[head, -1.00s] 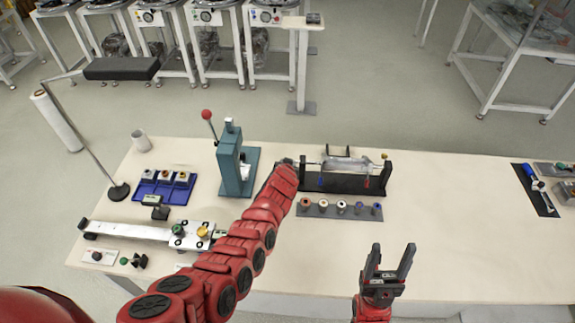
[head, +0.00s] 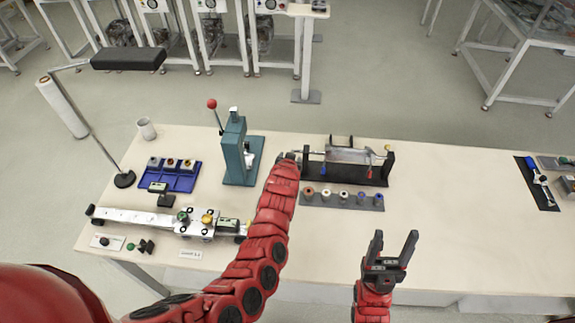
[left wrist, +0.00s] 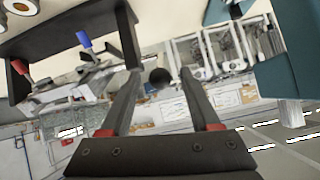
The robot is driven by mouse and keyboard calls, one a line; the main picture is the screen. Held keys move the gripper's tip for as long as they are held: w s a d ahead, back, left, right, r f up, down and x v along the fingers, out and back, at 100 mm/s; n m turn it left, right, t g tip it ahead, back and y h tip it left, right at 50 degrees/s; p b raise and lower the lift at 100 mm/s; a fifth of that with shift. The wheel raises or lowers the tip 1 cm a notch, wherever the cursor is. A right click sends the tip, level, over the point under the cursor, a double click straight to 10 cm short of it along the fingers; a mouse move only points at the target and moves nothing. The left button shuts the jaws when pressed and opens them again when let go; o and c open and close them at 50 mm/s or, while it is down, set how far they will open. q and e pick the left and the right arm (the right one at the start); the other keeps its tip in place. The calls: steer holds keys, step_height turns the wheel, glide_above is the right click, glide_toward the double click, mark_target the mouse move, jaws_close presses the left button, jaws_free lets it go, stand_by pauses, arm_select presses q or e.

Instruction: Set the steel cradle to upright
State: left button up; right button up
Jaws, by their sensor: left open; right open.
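The steel cradle (head: 352,156) is a silvery trough hung between the two uprights of a black stand (head: 346,177) on the table. It also shows in the left wrist view (left wrist: 78,82), with a blue and an orange-red knob near it. My left gripper (head: 288,158) is at the stand's left end; in the left wrist view its open fingers (left wrist: 158,78) have a dark round knob (left wrist: 160,78) between or just beyond them. I cannot tell whether they touch it. My right gripper (head: 389,245) is open and empty above the table's front.
A grey strip with several coloured rings (head: 343,195) lies in front of the stand. A teal press (head: 237,155) with a red-knobbed lever stands left of my left gripper. A blue tray (head: 172,172) and a white slide rail (head: 135,216) are further left.

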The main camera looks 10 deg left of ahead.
arm_select(q)
steer(key=b+v, duration=0.2)
steer(key=v, duration=0.9)
steer(key=shift+s+b, duration=0.2)
steer(key=shift+b, duration=0.15)
steer(key=shift+r, duration=0.1)
